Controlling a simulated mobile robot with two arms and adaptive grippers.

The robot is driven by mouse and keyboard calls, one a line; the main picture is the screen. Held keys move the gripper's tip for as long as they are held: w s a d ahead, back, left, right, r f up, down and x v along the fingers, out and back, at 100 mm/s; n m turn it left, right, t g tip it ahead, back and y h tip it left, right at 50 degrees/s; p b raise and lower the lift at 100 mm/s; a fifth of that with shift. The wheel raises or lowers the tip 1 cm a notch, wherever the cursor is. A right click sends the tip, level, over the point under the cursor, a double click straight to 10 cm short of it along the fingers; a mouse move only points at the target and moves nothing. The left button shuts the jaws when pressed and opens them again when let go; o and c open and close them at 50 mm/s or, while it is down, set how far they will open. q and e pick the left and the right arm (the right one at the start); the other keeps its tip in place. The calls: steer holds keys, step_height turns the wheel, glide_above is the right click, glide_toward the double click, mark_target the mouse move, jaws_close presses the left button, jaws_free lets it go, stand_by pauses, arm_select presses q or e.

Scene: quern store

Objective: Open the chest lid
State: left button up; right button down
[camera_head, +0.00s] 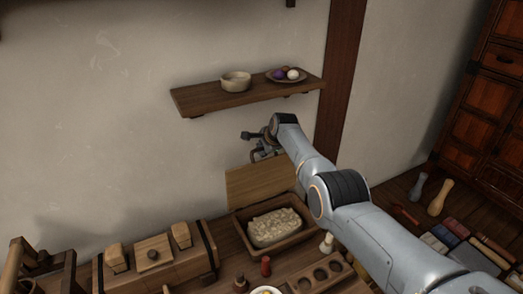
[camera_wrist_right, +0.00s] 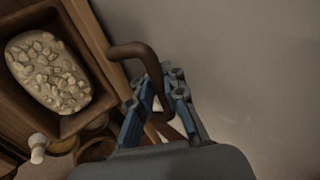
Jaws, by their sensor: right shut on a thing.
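The chest (camera_head: 237,228) is an open wooden box on the table, with a pale, lumpy mass (camera_head: 275,227) inside it. Its lid (camera_head: 258,184), a plain wooden panel, stands raised at the back of the box, near the wall. My right gripper (camera_head: 262,146) is just above the lid's top edge. In the right wrist view, my right gripper (camera_wrist_right: 160,98) is shut on a brown curved handle (camera_wrist_right: 150,62). The handle's far end reaches toward the lid side; its joint with the lid is unclear. The pale mass (camera_wrist_right: 48,72) also shows there. My left gripper is not in view.
A shelf (camera_head: 205,97) with a bowl (camera_head: 236,81) and a small dish (camera_head: 274,76) hangs above the gripper. A wooden case with blocks (camera_head: 185,268) stands left of the chest. A holed wooden tray (camera_head: 300,285) and small pegs stand in front.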

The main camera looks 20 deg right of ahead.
steer(key=shift+w+d+r, duration=0.1)
steer(key=shift+w+r, duration=0.1)
steer(key=shift+r, duration=0.35)
steer(key=c, duration=1.4)
jaws_free()
steer(key=shift+s+f, duration=0.1)
steer(key=shift+s, duration=0.15)
steer(key=shift+f, duration=0.15)
steer(key=shift+s, duration=0.1)
steer(key=v, duration=1.2)
